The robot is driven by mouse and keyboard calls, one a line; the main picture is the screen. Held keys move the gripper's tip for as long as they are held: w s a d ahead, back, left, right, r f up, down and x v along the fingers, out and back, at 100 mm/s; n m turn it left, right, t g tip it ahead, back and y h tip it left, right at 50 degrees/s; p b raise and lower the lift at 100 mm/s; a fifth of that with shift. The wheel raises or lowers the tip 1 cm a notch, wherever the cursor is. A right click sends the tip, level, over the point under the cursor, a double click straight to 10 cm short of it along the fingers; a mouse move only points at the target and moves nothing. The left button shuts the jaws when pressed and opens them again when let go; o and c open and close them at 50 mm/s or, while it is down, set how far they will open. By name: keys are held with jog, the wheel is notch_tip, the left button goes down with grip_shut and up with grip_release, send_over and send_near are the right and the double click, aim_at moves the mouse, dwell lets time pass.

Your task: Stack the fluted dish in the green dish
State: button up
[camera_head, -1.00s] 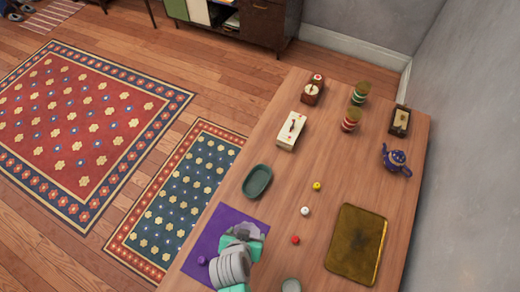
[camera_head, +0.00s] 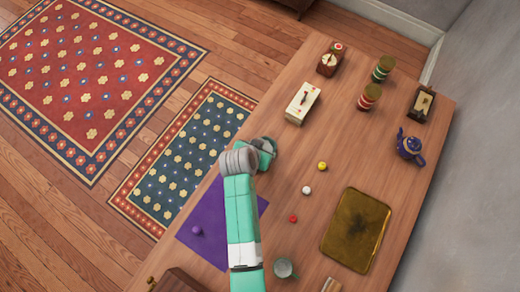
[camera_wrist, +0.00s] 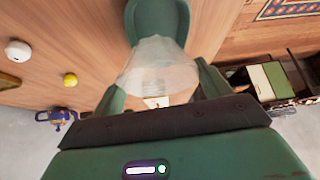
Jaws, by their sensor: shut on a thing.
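In the wrist view, my gripper (camera_wrist: 160,84) is shut on the fluted dish (camera_wrist: 157,66), a pale, translucent, ribbed dish held between its green fingers. The green dish (camera_wrist: 157,17), a dark green oblong, shows just beyond the fluted dish, which overlaps part of it in the picture. I cannot tell whether the two dishes touch. In the head view, my arm and wrist cover most of the green dish, and the fluted dish cannot be made out.
A white box (camera_head: 302,103), yellow ball (camera_head: 322,166), white ball (camera_head: 307,190), red ball (camera_head: 293,219), brass tray (camera_head: 356,230) and blue teapot (camera_head: 410,147) stand on the table. A cup (camera_head: 284,268) is near the front.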

jog(key=shift+w+d+f, duration=0.1)
jog(key=shift+w, duration=0.3)
jog(key=f, duration=0.1)
jog(key=w+f+b, duration=0.1)
jog(key=f, duration=0.1)
jog(key=shift+f, duration=0.1)
jog(key=shift+s+f, duration=0.2)
jog(key=shift+f, duration=0.05)
jog(key=shift+w+r, duration=0.1)
jog(key=shift+f+b, duration=0.35)
jog(key=o, duration=1.1)
jog(key=shift+c, duration=0.2)
jog(key=shift+r, duration=0.15)
